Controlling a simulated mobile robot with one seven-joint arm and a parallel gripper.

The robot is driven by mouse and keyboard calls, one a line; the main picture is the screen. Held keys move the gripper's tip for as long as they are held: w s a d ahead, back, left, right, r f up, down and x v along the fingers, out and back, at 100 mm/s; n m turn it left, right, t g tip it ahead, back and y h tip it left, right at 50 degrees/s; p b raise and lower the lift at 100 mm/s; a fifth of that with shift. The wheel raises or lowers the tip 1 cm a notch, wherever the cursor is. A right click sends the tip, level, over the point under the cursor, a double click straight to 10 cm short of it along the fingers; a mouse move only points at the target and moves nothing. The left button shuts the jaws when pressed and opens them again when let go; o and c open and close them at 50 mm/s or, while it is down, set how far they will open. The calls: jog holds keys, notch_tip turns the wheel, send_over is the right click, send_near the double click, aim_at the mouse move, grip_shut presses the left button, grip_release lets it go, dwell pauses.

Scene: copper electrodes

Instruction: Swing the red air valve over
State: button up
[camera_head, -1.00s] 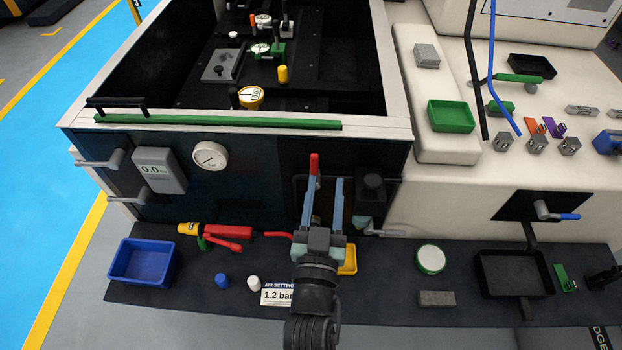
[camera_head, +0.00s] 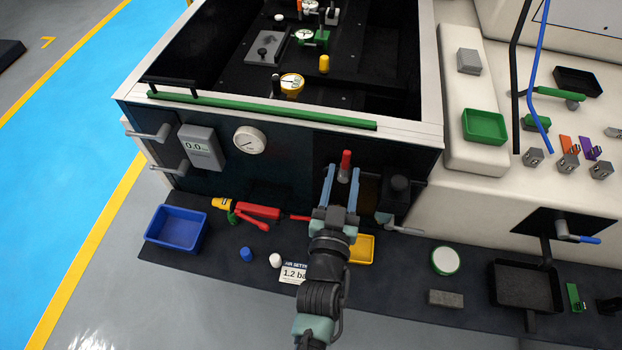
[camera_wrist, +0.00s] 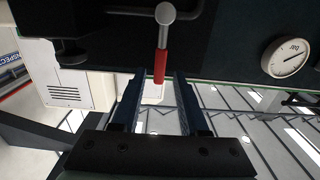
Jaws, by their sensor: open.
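The red air valve lever (camera_head: 346,161) has a red grip on a metal shank. It stands upright in front of the dark bench front in the head view. In the wrist view the red grip (camera_wrist: 160,66) hangs down from a round metal pivot (camera_wrist: 165,14). My gripper (camera_head: 343,171) is open, with its two blue-grey fingers on either side of the lever. In the wrist view the end of the red grip lies between the fingertips (camera_wrist: 159,76), with gaps visible at both sides. I cannot tell the exact depth of overlap.
A black block (camera_head: 398,188) with a grey lever stands close right of my gripper. A yellow tray (camera_head: 361,250), a red hand pump (camera_head: 258,211) and a blue bin (camera_head: 176,229) are on the dark shelf. A round gauge (camera_head: 249,140) is on the panel to the left.

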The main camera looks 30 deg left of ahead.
aim_at(346, 162)
jog(key=shift+x, duration=1.25)
jog(key=shift+w, duration=0.3)
grip_shut()
